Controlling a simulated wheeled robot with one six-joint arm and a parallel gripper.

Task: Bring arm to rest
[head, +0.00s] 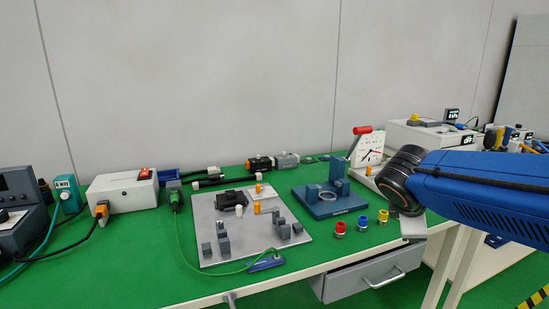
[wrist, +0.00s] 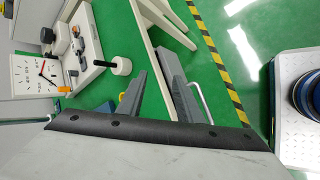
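My arm reaches in from the right of the head view, a blue link ending in a black round wrist joint. A grey part of my gripper (head: 412,226) shows below that joint, over the table's right front edge; the rest is hidden behind the joint. In the wrist view, a grey housing with a black strip fills the lower part. I see nothing held.
The green table (head: 120,265) carries a grey plate (head: 225,255) with blocks, a blue fixture (head: 325,208), red (head: 340,227), blue (head: 362,223) and yellow (head: 383,216) connectors, and a dial stand (head: 370,152). A grey drawer (head: 370,280) protrudes below the front edge.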

